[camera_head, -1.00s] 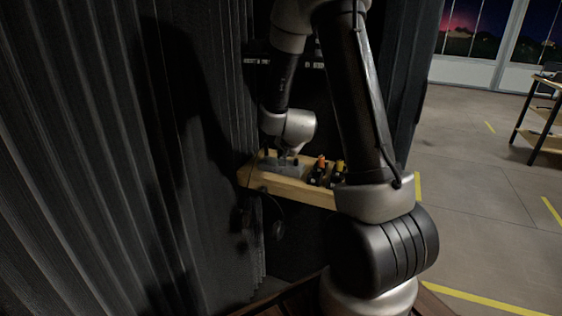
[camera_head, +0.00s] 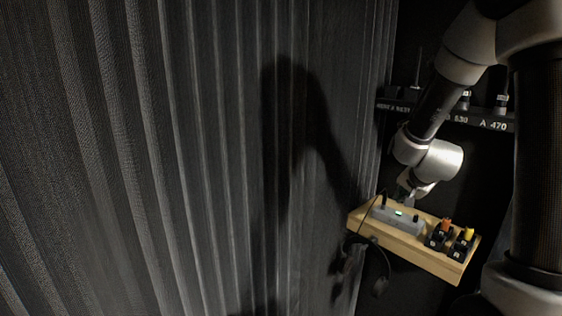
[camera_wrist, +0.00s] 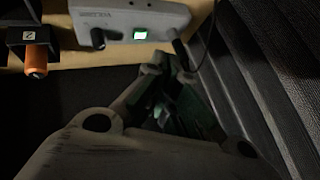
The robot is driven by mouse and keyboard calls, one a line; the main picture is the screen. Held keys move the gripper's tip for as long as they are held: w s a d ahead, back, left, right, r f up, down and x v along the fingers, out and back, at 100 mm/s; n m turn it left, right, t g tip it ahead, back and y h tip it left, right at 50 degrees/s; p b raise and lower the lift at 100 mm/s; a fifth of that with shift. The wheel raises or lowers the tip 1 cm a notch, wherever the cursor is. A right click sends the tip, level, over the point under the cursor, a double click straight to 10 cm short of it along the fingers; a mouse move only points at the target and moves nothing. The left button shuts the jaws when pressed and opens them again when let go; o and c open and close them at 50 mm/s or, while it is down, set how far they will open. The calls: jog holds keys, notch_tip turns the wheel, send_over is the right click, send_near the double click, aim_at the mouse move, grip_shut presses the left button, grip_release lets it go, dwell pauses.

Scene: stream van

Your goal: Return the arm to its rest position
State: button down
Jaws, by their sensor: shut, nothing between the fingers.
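My arm comes in from the right in the head view, bent down toward a wooden shelf (camera_head: 437,262). My gripper (camera_head: 408,197) is just above the back of the shelf, close to a grey box with a lit green display (camera_head: 381,212). In the wrist view my gripper (camera_wrist: 168,65) shows its fingers drawn together, with nothing held. The grey box (camera_wrist: 125,18) lies just beyond the fingertips there. Whether the fingers touch the box or shelf, I cannot tell.
Several small black holders with orange and yellow tops (camera_head: 446,226) stand on the shelf's right part. A headset (camera_head: 379,285) hangs below its left end. A labelled rack (camera_head: 489,122) is on the wall behind my arm. A pleated dark curtain (camera_head: 200,150) fills the left.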

jog(key=s+a+r+n+g+y, duration=0.1)
jog(key=s+a+r+n, duration=0.2)
jog(key=s+r, duration=0.35)
jog(key=s+a+r+n+g+y, duration=0.1)
jog(key=s+a+r+n, duration=0.15)
jog(key=s+r, duration=0.4)
jog(key=s+r+n+g, duration=0.1)
jog(key=s+n, duration=0.4)
jog(key=s, duration=1.2)
jog(key=shift+s+d+r+g+h, duration=0.15)
jog(key=shift+s+d+g+h, duration=0.15)
jog(key=shift+d+g, duration=0.25)
